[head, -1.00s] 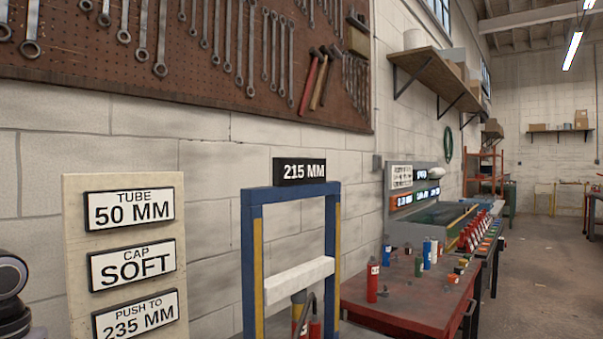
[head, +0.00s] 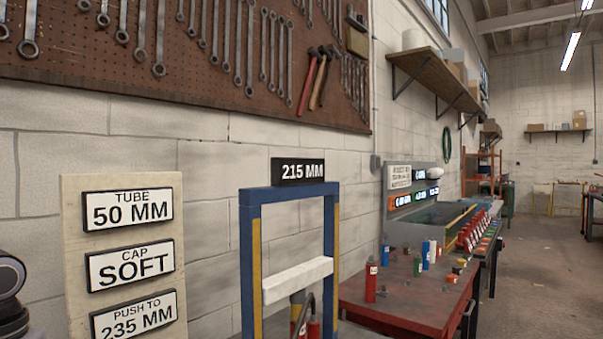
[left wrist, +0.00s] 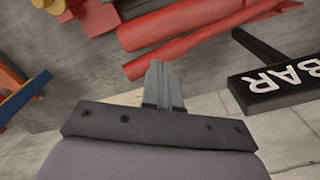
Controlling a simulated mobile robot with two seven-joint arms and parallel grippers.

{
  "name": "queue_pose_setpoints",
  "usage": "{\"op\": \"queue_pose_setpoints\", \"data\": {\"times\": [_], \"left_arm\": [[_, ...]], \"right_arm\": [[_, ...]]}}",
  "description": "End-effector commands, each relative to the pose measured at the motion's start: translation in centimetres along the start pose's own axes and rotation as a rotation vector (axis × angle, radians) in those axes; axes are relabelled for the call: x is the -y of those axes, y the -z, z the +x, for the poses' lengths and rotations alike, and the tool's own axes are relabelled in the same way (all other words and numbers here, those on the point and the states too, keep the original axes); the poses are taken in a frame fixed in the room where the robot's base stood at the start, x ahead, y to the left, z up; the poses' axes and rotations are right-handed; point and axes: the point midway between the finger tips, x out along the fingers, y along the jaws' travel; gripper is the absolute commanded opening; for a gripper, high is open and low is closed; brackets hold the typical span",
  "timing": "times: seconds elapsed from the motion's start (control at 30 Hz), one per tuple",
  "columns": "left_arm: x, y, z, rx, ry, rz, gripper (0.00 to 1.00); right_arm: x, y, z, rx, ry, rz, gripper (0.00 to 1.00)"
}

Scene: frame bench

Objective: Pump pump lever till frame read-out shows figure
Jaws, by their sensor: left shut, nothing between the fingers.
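The blue press frame (head: 248,270) stands in the middle of the head view, with yellow strips and a white crossbar (head: 297,280). Its black read-out (head: 298,171) on top shows 215 MM. A board (head: 75,240) to its left reads TUBE 50 MM, CAP SOFT and PUSH TO 235 MM. My left gripper (left wrist: 160,75) is shut and empty in the left wrist view. Red rods or tubes (left wrist: 190,30) lie beyond its fingertips; I cannot tell which is the pump lever. A black sign ending in BAR (left wrist: 283,82) is at right. My right gripper is in neither view.
A red table (head: 400,295) with several small red, blue and white cylinders stands right of the frame. A pegboard (head: 200,60) with wrenches and hammers hangs above. The concrete floor (head: 545,260) at far right is clear.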

Motion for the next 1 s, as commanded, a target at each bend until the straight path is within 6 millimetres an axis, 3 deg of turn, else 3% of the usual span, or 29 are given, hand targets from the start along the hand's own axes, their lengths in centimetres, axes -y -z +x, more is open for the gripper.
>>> {"op": "queue_pose_setpoints", "data": {"times": [0.37,1.0], "left_arm": [[0.0,0.0,0.3,0.001,0.0,0.0,0.0],[0.1,-0.1,7.5,0.003,0.002,0.0,0.0]], "right_arm": [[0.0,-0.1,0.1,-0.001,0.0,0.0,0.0],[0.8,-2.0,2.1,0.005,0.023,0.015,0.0]]}}
